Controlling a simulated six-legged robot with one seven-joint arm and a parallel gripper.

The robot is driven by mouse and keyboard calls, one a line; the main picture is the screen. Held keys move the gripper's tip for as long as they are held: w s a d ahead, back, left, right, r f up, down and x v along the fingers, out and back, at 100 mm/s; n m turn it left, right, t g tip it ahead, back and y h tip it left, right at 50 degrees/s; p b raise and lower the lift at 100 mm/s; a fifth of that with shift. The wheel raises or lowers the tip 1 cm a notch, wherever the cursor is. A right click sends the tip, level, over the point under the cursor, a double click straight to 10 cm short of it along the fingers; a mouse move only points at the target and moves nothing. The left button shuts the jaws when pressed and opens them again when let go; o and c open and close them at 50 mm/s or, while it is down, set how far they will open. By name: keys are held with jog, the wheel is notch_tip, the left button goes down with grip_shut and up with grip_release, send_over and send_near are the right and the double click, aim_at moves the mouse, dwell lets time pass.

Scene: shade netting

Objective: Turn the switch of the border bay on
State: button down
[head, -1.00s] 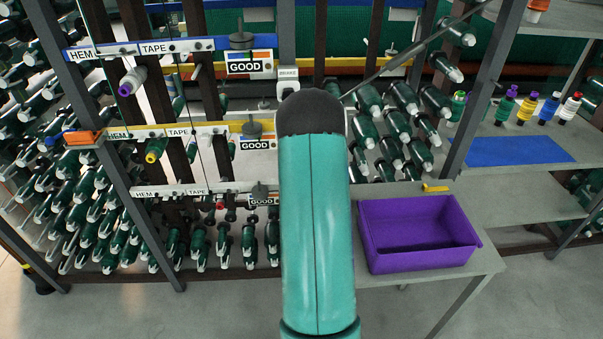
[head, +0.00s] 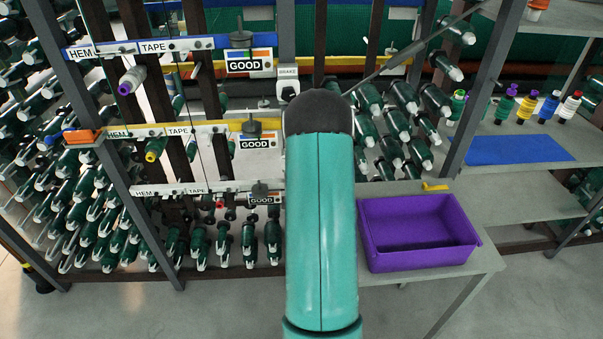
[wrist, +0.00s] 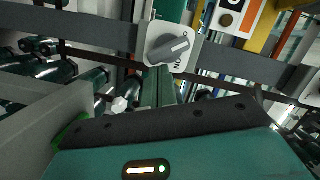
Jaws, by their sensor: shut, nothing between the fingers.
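A rotary switch with a grey knob on a white plate (wrist: 168,47) is in the upper middle of the wrist view. "ON" is printed at the plate's lower right; the knob's bar lies at a slant and its other marking is not readable. My gripper (wrist: 160,86) shows as narrow dark green fingers just below the plate, shut and empty; whether they touch it I cannot tell. In the head view a white switch box (head: 288,91) under a BRAKE label shows just above my arm, which hides my gripper. I cannot tell which bay this switch belongs to.
Signs reading GOOD (head: 249,62), several HEM and TAPE labelled rails, and racks of green spools surround the switch. A purple bin (head: 418,233) stands on a grey table at right. A dark diagonal rod (head: 400,58) crosses right of the switch.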

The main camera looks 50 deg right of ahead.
jog(key=shift+f+m, duration=0.3)
jog(key=shift+m, duration=0.5)
jog(key=shift+w+a+f+m+t+h, duration=0.1)
jog(key=shift+f+m+t+h, duration=0.2)
jog(key=shift+m, duration=0.75)
jog(key=shift+w+a+f+m+t+h, duration=0.1)
jog(key=shift+f+m+t, duration=0.25)
jog(key=shift+m, duration=1.1)
jog(key=shift+w+a+f+m+t+h, duration=0.15)
jog(key=shift+w+m+h, duration=0.1)
jog(key=shift+m, duration=0.8)
jog(key=shift+w+a+f+m+t+h, duration=0.1)
jog(key=shift+a+f+m+h, duration=0.15)
jog(key=shift+m, duration=0.85)
jog(key=shift+w+a+f+m+t+h, duration=0.1)
jog(key=shift+w+m+h, duration=0.15)
jog(key=shift+m, duration=0.8)
